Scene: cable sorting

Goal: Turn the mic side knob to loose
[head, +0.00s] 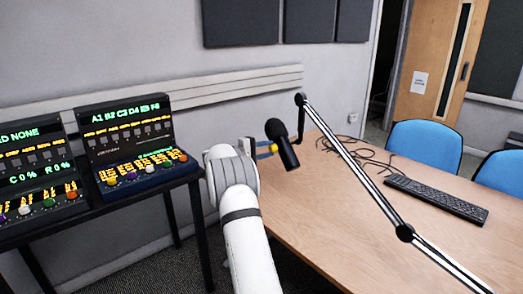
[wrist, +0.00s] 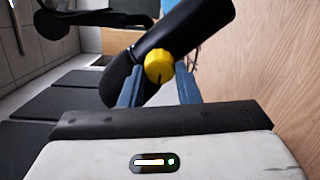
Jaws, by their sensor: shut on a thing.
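The black microphone (head: 283,147) hangs tilted at the end of the boom arm, over the table's far left corner. In the wrist view the dark mic body (wrist: 190,28) slants across the top. Its yellow side knob (wrist: 159,66) faces the wrist camera and has a dark mark on its lower face. My gripper (wrist: 161,70) has its two blue fingers on either side of the knob, shut on it. In the head view my gripper (head: 264,149) reaches the mic from the left. The knob's setting cannot be read.
The boom arm (head: 352,164) crosses above the wooden table (head: 330,225). Loose cables (head: 345,152) and a keyboard (head: 436,198) lie on the table. Two control panels (head: 137,140) stand on a dark stand at left. Blue chairs (head: 425,146) stand at right.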

